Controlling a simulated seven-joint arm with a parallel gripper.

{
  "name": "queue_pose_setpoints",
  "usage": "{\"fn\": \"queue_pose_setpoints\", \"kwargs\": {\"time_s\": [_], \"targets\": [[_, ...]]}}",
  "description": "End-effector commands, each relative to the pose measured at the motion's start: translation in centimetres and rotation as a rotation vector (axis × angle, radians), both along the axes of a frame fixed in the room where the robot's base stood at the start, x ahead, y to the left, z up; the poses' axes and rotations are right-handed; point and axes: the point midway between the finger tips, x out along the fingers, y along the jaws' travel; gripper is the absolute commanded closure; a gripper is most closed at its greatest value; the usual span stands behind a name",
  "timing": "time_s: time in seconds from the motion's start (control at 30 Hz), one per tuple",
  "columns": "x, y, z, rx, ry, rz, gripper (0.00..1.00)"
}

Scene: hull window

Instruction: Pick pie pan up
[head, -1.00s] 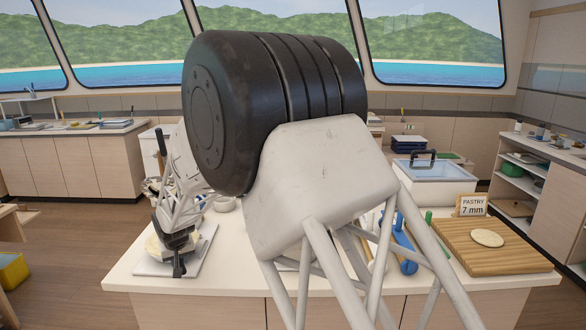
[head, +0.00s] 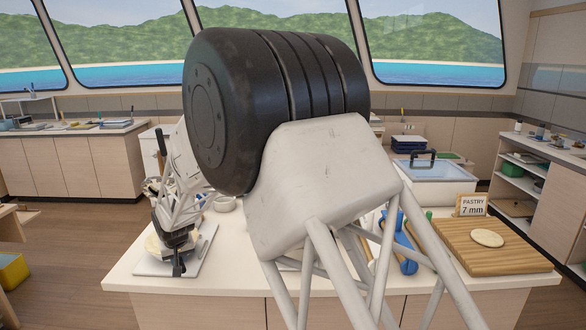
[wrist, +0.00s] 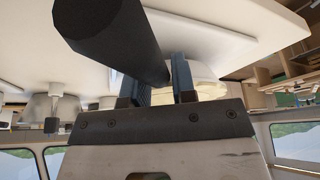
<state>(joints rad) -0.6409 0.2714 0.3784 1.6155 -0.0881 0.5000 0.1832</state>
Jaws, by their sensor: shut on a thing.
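My gripper (head: 178,262) is at the left end of the island counter, pointing down over a white board. A pale cream, rounded thing, which looks like the pie pan (head: 154,246), shows just left of and behind the fingers, low over the board. In the wrist view the two dark fingers of my gripper (wrist: 157,82) are closed on the edge of the cream pan (wrist: 207,88). Most of the pan is hidden behind the gripper, and I cannot tell whether it touches the board.
The white board (head: 205,250) lies on the island counter (head: 125,272). A wooden board (head: 450,255) with a dough disc (head: 487,239), a "PASTRY 7 mm" sign (head: 472,205), a blue rolling pin (head: 404,250) and a clear-lidded box (head: 430,174) stand right. My arm hides the counter's middle.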

Motion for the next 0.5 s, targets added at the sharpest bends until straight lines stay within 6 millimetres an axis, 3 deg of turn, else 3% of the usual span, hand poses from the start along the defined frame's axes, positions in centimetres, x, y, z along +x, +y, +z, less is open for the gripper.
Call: {"fn": "queue_pose_setpoints", "kwargs": {"time_s": [0.5], "targets": [[0.1, 0.0, 1.3, 0.001, -0.002, 0.0, 1.0]]}}
